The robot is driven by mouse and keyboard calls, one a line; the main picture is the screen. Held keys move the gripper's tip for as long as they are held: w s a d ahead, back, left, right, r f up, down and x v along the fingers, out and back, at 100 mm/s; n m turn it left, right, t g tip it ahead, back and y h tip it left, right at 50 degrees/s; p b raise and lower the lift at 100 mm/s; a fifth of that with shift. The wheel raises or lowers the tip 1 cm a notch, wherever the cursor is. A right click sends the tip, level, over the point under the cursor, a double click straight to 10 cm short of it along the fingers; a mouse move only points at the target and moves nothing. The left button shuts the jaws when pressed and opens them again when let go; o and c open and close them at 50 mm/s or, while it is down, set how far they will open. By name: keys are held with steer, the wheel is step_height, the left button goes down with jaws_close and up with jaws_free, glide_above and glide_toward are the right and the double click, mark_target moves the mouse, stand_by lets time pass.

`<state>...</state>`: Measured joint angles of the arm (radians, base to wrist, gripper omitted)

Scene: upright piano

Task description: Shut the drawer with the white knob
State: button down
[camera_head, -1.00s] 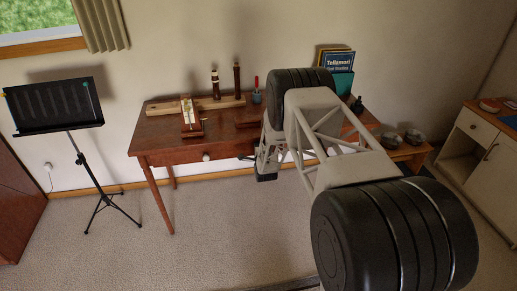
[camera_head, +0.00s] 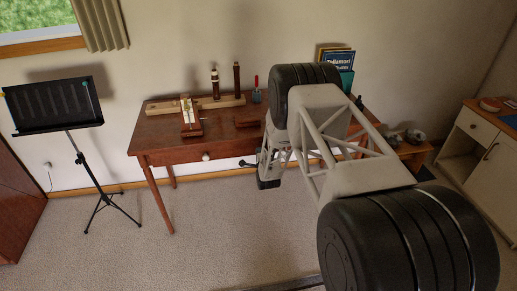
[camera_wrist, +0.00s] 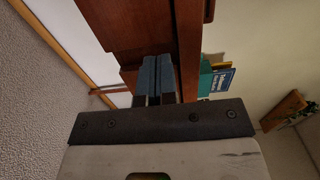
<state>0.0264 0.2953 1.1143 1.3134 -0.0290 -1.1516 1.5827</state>
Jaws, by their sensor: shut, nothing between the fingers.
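The white knob (camera_head: 206,156) shows on the front of the reddish-brown wooden desk (camera_head: 164,130) in the head view. The drawer front (camera_head: 178,157) around it looks about flush with the desk, but a small gap would be hard to tell. My gripper is right of the knob, at the desk's front, largely hidden behind my arm in the head view. In the wrist view my gripper (camera_wrist: 154,62) has its blue-grey fingers together and empty. They point at brown wood (camera_wrist: 130,25); I cannot tell whether they touch it. The knob does not show there.
A wooden stand (camera_head: 190,120), upright woodwind pieces (camera_head: 215,84) and a blue cup (camera_head: 257,96) are on the desk. Books (camera_head: 340,58) stand at the back right. A music stand (camera_head: 75,125) is at left, a pale cabinet (camera_head: 490,150) at right. Carpet in front is clear.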

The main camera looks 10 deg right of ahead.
steer(key=s, duration=0.9)
steer(key=shift+s, duration=0.15)
step_height(320, 180, up, 16)
steer(key=n+g, duration=0.4)
steer(key=s+r+n+g, duration=0.3)
steer(key=s+r+n, duration=0.1)
steer(key=s+r, duration=0.85)
steer(key=s+r+n+g, duration=0.2)
steer(key=s+r, duration=0.3)
steer(key=s, duration=0.8)
steer(key=s+a+r+n+g, duration=0.1)
steer(key=s+r+n+g, duration=0.2)
steer(key=s, duration=1)
steer(key=s+r+n+g, duration=0.3)
steer(key=s+r, duration=0.4)
steer(key=s, duration=0.7)
steer(key=shift+a+n, duration=0.3)
steer(key=shift+n, duration=0.6)
